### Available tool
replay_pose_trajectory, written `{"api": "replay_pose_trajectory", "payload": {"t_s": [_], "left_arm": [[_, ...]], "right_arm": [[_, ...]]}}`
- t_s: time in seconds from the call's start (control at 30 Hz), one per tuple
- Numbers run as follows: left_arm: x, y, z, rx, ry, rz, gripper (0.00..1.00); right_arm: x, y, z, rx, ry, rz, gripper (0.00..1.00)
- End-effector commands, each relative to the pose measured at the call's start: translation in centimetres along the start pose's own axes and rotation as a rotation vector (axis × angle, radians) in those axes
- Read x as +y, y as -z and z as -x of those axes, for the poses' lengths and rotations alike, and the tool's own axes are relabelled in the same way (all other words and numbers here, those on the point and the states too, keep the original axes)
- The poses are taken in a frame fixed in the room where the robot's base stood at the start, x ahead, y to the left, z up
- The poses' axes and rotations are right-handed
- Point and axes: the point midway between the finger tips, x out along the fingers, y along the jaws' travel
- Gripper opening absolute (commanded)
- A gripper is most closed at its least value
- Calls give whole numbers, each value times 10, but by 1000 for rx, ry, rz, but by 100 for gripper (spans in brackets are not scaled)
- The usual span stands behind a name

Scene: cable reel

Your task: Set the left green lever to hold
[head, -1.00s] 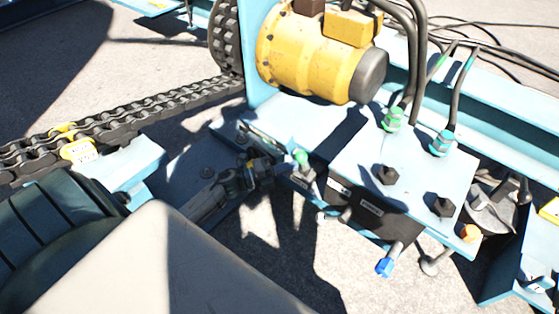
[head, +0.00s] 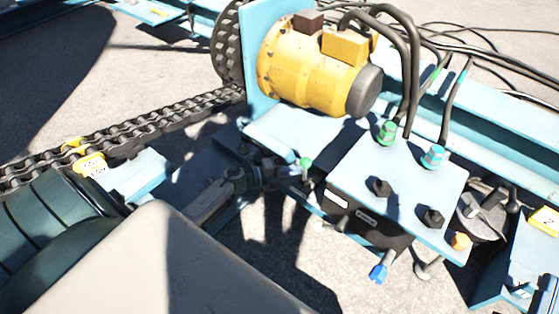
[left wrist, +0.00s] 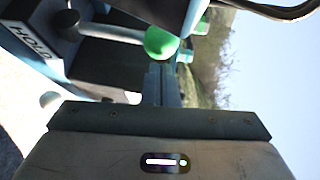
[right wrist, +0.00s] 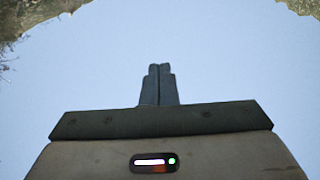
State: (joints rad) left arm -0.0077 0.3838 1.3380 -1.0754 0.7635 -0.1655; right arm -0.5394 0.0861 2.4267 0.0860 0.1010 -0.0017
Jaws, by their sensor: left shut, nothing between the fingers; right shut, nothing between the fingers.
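The left green lever shows its green knob (head: 305,163) at the left end of the valve block in the head view. In the left wrist view its round green knob (left wrist: 161,42) and pale rod are large, just beyond the fingertips. A white plate reading HOLD (left wrist: 30,38) lies beside the rod's base. My left gripper (head: 283,173) is shut and empty, close beside the knob on its left; I cannot tell whether it touches. Its shut fingers also show in the left wrist view (left wrist: 160,84). My right gripper (right wrist: 157,85) is shut and empty against sky.
The blue valve block (head: 400,185) carries hose fittings and black bolts on top. A blue-tipped lever (head: 378,272) sticks out in front. A yellow motor (head: 310,75) stands behind, and a chain (head: 130,130) runs at left. Hoses rise above the block.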

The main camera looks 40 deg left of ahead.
Motion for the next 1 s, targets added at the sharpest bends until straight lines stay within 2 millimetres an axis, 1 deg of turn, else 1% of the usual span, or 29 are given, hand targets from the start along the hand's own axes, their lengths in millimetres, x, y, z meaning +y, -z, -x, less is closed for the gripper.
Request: {"api": "replay_pose_trajectory", "payload": {"t_s": [0.1,0.2,0.4,0.53,0.7,1.0], "left_arm": [[-4,-2,-3,0,1,1,0],[-5,-3,-5,0,1,1,0],[-6,-5,-8,-1,1,0,0],[-7,-6,-9,-1,2,-1,0],[-8,-7,-10,-2,4,-2,0],[-10,-8,-12,-4,7,-4,0]], "right_arm": [[0,-21,8,-135,-5,-18,0],[-1,-37,15,-229,-7,-31,0],[-3,-58,28,-358,-9,-48,0],[-3,-66,34,-408,-10,-55,0],[-4,-71,38,-439,-10,-59,0],[-4,-72,39,-446,-10,-60,0]]}}
